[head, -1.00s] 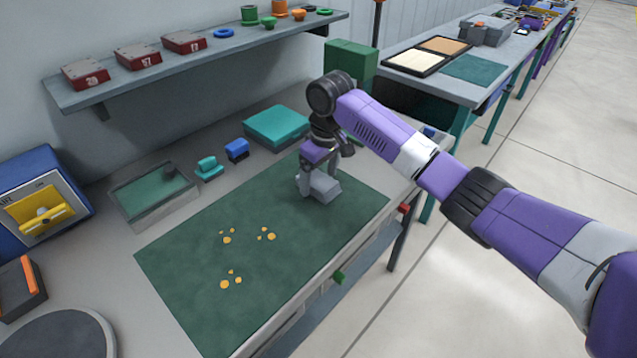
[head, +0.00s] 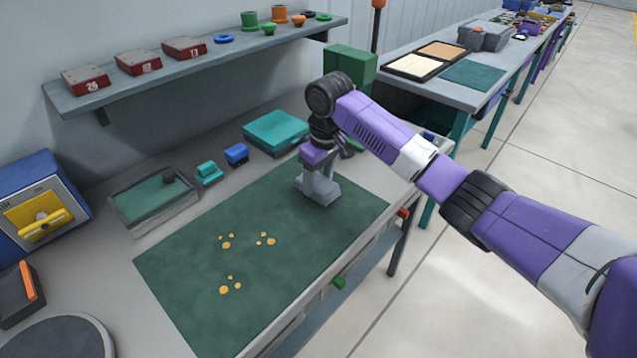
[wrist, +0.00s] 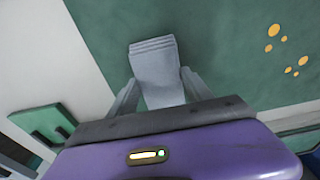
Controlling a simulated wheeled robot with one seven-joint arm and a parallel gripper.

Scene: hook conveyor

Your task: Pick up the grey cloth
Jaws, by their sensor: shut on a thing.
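The grey cloth (head: 321,191) is a small folded pad on the green mat (head: 200,285), near the mat's far right part. My gripper (head: 318,182) is over it, pointing down. In the wrist view the folded cloth (wrist: 155,70) lies between the two grey fingers of my gripper (wrist: 158,88), and they are shut on it. Its layered edge shows beyond the fingertips. I cannot tell whether the cloth is clear of the mat. The fingers partly hide it in the head view.
Several yellow-orange spots (head: 225,244) dot the mat. A teal box (head: 277,132), a blue block (head: 236,153) and a shallow tray (head: 155,200) stand behind it. A shelf (head: 200,63) with red boxes hangs above. The mat's left part is otherwise bare.

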